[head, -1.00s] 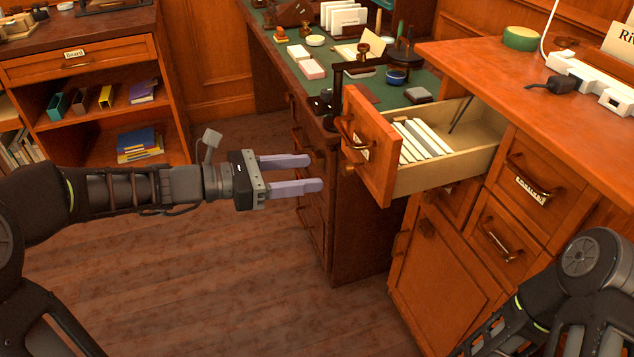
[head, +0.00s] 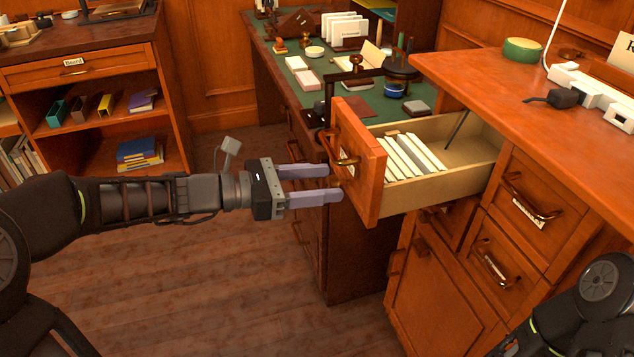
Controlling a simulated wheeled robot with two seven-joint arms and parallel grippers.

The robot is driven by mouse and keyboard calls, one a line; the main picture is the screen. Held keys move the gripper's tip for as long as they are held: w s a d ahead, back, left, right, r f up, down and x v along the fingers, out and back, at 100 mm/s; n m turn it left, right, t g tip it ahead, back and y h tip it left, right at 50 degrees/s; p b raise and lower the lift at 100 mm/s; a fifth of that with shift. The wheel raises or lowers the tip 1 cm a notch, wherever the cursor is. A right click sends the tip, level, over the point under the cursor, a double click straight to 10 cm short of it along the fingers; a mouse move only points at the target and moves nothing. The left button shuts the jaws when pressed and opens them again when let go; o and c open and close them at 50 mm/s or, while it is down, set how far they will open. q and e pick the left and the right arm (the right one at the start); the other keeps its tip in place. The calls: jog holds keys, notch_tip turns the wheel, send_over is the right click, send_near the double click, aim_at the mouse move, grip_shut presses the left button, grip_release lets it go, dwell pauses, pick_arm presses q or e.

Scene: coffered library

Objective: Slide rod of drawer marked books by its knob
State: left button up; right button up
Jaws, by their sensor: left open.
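An open wooden drawer (head: 362,172) stands out from the right-hand desk, with several pale books or folders (head: 414,155) inside. A thin dark rod (head: 458,130) slants inside toward the back of the drawer. My right gripper is out of view; only my right arm shows at lower right.
The desk top (head: 520,85) lies above the drawer at right. Closed drawers (head: 525,195) with handles are beside and below. A green-topped desk (head: 300,60) stands behind, a shelf unit (head: 80,95) at left. Floor (head: 200,270) is clear.

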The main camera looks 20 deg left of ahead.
pick_arm(q)
jog(key=shift+w+d, duration=0.2)
jog(key=shift+d, duration=0.15)
jog(key=shift+c, duration=0.2)
jog(key=shift+f, duration=0.1)
grip_shut()
